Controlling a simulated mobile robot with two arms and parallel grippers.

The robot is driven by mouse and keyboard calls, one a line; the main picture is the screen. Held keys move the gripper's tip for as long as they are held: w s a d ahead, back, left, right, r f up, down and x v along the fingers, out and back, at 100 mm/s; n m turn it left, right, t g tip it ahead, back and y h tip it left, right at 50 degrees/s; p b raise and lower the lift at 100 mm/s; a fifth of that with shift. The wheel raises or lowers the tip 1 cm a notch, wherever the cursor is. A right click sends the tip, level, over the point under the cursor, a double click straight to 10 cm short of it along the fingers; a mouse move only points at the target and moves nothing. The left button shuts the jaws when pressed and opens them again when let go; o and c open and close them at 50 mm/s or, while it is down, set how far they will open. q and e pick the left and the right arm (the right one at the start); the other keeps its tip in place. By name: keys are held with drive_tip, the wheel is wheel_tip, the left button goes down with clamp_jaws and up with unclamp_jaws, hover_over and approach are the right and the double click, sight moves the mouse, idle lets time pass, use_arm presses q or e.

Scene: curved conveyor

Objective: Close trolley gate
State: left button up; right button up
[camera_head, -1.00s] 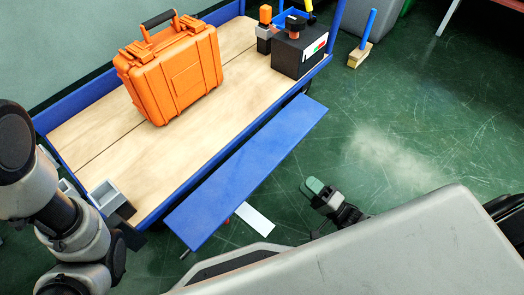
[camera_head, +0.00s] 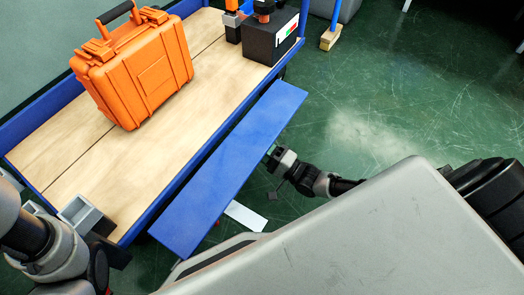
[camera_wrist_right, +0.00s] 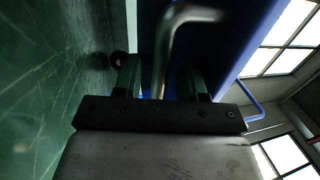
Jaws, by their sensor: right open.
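The trolley gate (camera_head: 232,170) is a long blue panel along the near long side of the trolley, tilted outward with a gap to the wooden deck (camera_head: 150,165). My right gripper (camera_head: 273,157) is at the gate's outer edge, right of its middle, its tips partly hidden by the panel. In the right wrist view, my open fingers (camera_wrist_right: 160,78) stand either side of a bent metal rod (camera_wrist_right: 172,40), with the blue panel (camera_wrist_right: 225,50) behind it. I cannot tell whether they touch the rod.
An orange case (camera_head: 140,75) stands on the deck. A white strip (camera_head: 245,216) shows below the gate.

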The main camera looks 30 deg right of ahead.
drive_tip(key=shift+w, duration=0.1)
clamp_jaws()
drive_tip(key=shift+r, duration=0.1)
